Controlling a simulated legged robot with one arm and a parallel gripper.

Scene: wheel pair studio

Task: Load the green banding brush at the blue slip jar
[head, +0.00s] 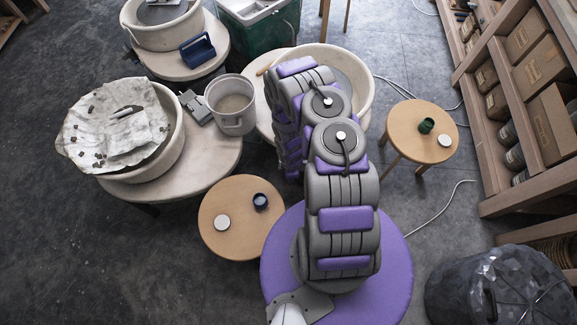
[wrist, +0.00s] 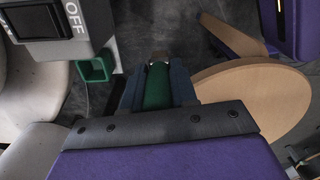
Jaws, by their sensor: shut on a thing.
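My gripper (wrist: 157,85) is shut on the green banding brush (wrist: 157,88) in the wrist view. The brush's green body lies between the two dark fingers, and a tan end shows beyond it. In the head view my arm hides the gripper and brush. The blue slip jar (head: 260,201) stands on a small round wooden stool (head: 228,240) left of my arm. It looks dark blue and open-topped. I cannot see the jar in the wrist view.
A green jar (head: 427,126) stands on another wooden stool (head: 405,150) at the right. White discs (head: 222,222) lie beside both jars. Pottery wheels (head: 178,130), a bucket (head: 231,103) and a shelf (head: 520,120) surround the floor. A wooden stool top (wrist: 250,88) shows close in the wrist view.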

